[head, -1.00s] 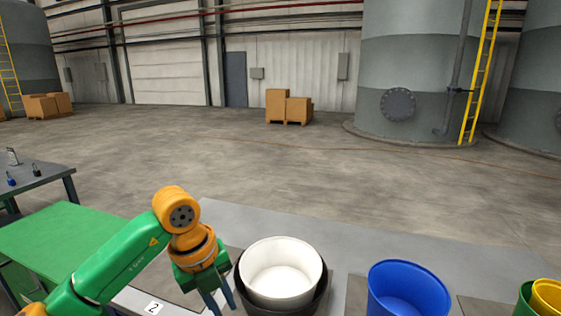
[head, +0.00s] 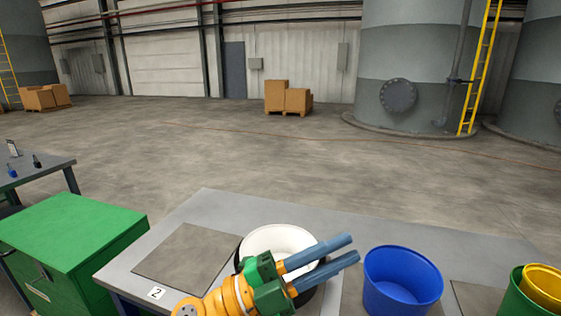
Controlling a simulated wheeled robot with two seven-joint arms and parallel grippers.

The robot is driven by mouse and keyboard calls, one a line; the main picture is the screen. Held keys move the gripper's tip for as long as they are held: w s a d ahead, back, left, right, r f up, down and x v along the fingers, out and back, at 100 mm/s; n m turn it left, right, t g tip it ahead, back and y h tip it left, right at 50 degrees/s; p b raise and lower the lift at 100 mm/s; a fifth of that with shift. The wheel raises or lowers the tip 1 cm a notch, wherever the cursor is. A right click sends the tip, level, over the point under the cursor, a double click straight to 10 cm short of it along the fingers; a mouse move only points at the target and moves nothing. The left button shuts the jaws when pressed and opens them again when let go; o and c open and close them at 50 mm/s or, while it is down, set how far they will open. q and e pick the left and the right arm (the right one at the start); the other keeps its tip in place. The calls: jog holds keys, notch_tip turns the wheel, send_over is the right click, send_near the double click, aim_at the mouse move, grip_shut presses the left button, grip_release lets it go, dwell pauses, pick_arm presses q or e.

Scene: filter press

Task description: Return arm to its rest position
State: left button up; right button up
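My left gripper (head: 353,249) is in the lower middle of the head view, over the table. Its two blue-grey fingers point right and stand apart, with nothing between them. They pass in front of a white bucket (head: 270,236) that sits inside a black container (head: 317,288). The gripper hides part of the white bucket's opening. Whether the fingers touch the bucket cannot be told. My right gripper is not in view.
A blue bucket (head: 402,281) stands to the right of the fingertips. A green bucket with a yellow one (head: 543,284) is at the right edge. A green cabinet (head: 75,232) stands left of the grey table (head: 220,207). The table's far part is clear.

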pick_arm(q)
jog(key=w+a+f+n+t+y, duration=0.35)
jog(key=a+n+t+y, duration=0.4)
jog(key=n, duration=0.25)
jog(key=w+a+f+n+t+y, duration=0.2)
jog(key=w+a+n+t+y, duration=0.2)
jog(key=a+n+t+y, duration=0.5)
jog(key=s+a+f+n+g+y, duration=0.1)
jog(key=a+f+n+g+y, duration=0.2)
jog(key=f, duration=0.4)
jog(key=s+a+f+n+g+y, duration=0.1)
jog(key=a+f+n+g+y, duration=0.15)
jog(key=f+n, duration=0.35)
jog(key=s+a+f+m+g, duration=0.1)
jog(key=s+f+g, duration=0.5)
jog(key=s+f, duration=0.4)
jog(key=s+a+f+g, duration=0.1)
jog(key=s+f+g, duration=0.6)
jog(key=s, duration=0.5)
notch_tip(320, 180, down, 16)
jog(key=s+f, duration=0.1)
jog(key=s, duration=0.1)
jog(key=s+a+f+g, duration=0.2)
jog(key=s+f, duration=0.8)
jog(key=s, duration=0.2)
jog(key=shift+a+f+m, duration=0.2)
jog(key=shift+a+m, duration=0.1)
